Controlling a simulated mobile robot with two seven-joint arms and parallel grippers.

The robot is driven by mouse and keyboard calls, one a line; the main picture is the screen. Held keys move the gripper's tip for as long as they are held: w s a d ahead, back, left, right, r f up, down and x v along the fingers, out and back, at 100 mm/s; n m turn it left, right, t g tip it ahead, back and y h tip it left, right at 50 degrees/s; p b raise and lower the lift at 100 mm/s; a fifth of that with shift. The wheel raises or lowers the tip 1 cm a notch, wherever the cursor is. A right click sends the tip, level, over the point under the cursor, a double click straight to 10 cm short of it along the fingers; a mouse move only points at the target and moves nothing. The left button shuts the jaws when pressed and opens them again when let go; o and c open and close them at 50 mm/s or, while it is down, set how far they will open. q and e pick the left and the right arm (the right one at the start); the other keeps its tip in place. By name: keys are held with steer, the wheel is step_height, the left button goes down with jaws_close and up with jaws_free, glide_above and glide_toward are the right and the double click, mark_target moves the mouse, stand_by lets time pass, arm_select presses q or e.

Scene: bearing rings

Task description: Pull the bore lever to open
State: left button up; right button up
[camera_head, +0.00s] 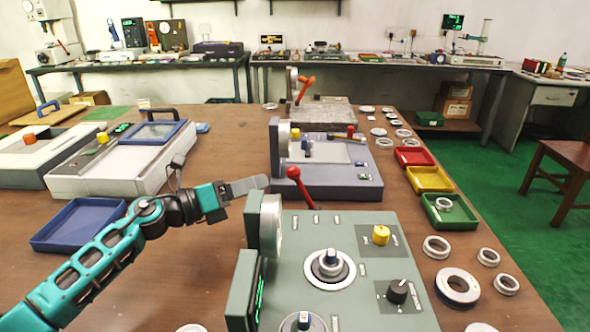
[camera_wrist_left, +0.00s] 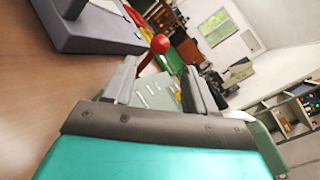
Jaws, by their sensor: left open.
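The bore lever is a red lever with a round ball knob (camera_head: 293,173) on the near grey-green bearing gauge (camera_head: 345,232). It leans up and to the left from the gauge's back edge. My left gripper (camera_head: 250,186) reaches in from the left, with its fingers pointing at the lever and its tips a little left of the knob. The fingers appear apart from the lever. My right gripper is out of view.
A second gauge (camera_head: 345,185) stands close behind the lever. A blue tray (camera_head: 78,224) lies to the left. Red, yellow and green trays (camera_head: 430,179) and several loose bearing rings (camera_head: 436,247) line the table's right side.

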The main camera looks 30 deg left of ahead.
mark_target(293, 179)
arm_select(q)
steer(key=x, duration=1)
steer(key=shift+w+d+p, duration=0.1)
steer(key=shift+w+p, duration=0.1)
steer(key=shift+p, duration=0.15)
steer(key=shift+c, duration=0.2)
jaws_close()
